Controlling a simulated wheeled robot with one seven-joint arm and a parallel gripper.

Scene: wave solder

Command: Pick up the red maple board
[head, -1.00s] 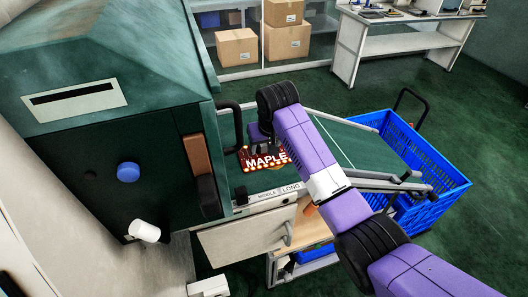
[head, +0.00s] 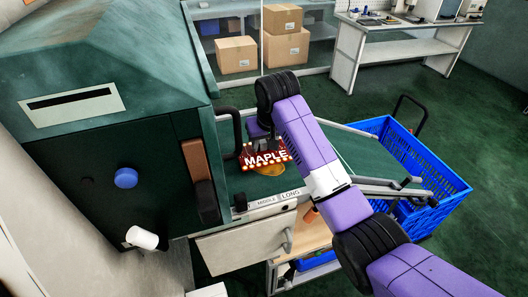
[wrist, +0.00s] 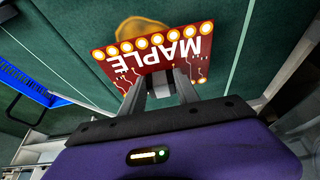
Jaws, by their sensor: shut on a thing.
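The red maple board (head: 265,155), with white "MAPLE" lettering and gold round pads along its edge, is in my gripper (head: 263,141) above the green conveyor belt (head: 300,183). In the wrist view the board (wrist: 150,52) sits tilted between the two grey fingertips (wrist: 163,84), with the lettering upside down. My gripper is shut on it. A yellow-orange patch (head: 268,170) shows below the board on the belt; it also shows behind the board in the wrist view (wrist: 140,27). The board hides part of it.
The dark green machine (head: 110,180) stands at the left, with a black handle (head: 232,128) close to the board. A blue crate (head: 440,185) is at the belt's right end. Cardboard boxes (head: 237,54) stand on a shelf behind. The belt to the right is clear.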

